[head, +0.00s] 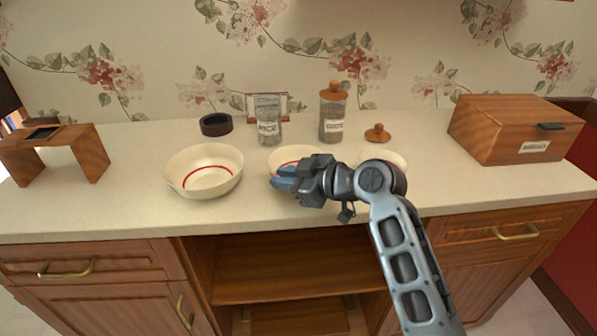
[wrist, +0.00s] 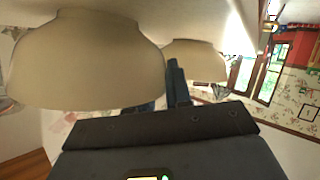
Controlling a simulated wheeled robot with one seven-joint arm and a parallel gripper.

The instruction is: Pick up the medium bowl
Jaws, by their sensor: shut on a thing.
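The middle of three cream bowls (head: 288,153), with a red ring inside, sits on the counter, apparently the medium one. My gripper (head: 283,179) is at its front side, with blue-grey fingers pointing left, and covers much of it. In the wrist view this bowl (wrist: 85,62) is large and close at upper left. My gripper also shows there (wrist: 163,95), one finger beside the bowl and the other partly hidden by it, shut on its edge. I cannot tell whether the bowl is lifted.
A larger bowl (head: 204,171) stands to the left and another bowl (head: 392,158) to the right, partly behind my arm. A rice jar (head: 268,124), a second jar (head: 332,118), a wooden lid (head: 377,133) and a dark ring (head: 216,125) stand behind. A wooden box (head: 513,128) is right.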

